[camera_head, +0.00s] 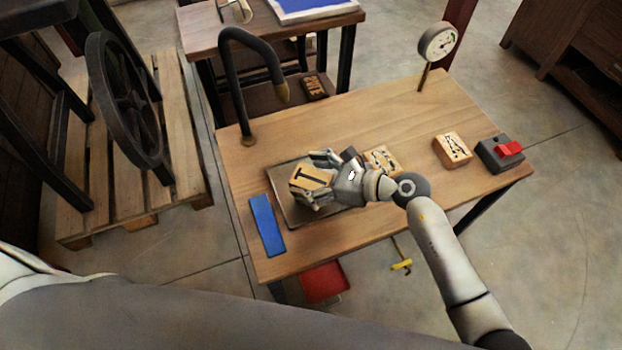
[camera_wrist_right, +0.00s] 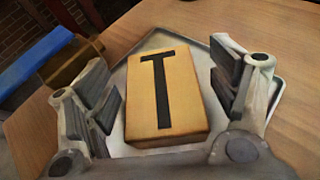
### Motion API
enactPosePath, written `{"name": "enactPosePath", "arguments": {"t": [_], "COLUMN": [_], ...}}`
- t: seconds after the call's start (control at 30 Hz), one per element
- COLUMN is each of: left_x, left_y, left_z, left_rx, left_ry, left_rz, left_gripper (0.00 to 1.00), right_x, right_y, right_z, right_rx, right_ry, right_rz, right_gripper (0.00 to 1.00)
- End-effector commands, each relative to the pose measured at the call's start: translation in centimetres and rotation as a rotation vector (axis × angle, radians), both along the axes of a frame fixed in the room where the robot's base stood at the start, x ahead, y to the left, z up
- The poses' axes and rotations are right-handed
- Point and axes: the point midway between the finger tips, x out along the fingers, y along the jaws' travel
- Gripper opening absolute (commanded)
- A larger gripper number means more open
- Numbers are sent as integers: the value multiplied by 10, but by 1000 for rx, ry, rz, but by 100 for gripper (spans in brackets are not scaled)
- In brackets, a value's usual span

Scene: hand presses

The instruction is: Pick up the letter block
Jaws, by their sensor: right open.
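The letter block (camera_head: 307,176), tan wood with a black T, lies flat on a shallow grey metal tray (camera_head: 281,200) on the wooden table. My right gripper (camera_head: 316,178) reaches in from the right, low over the tray, at the block. In the right wrist view the block (camera_wrist_right: 165,97) lies between the two spread fingers of the right gripper (camera_wrist_right: 163,90), with a visible gap on each side. The gripper is open and holds nothing. It covers part of the tray in the head view. My left gripper is not in view.
A blue bar (camera_head: 266,225) lies left of the tray. A dark curved pipe-like arm (camera_head: 225,75) rises at the back left. Other letter blocks (camera_head: 381,160) (camera_head: 452,150) and a red-switched box (camera_head: 498,154) stand to the right. A dial gauge (camera_head: 438,42) stands at the back right.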

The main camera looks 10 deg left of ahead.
Motion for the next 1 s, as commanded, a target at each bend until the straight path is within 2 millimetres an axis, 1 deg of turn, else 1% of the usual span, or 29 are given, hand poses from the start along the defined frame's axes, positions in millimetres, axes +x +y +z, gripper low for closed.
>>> {"name": "enactPosePath", "arguments": {"t": [0.2,0.23,0.6,0.63,0.87,1.0], "left_x": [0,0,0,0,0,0], "left_y": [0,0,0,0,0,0], "left_z": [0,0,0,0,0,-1], "left_rx": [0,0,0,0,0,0], "left_ry": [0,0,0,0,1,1], "left_rz": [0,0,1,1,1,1], "left_gripper": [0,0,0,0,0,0], "right_x": [0,0,0,1,1,1], "right_y": [1,1,1,1,1,0], "right_z": [0,0,0,0,1,6], "right_rx": [0,0,1,2,1,0], "right_ry": [-1,-1,-1,-1,-1,-3], "right_rz": [-1,-1,-1,-1,-1,0], "right_gripper": [80,78,30,28,28,28]}}
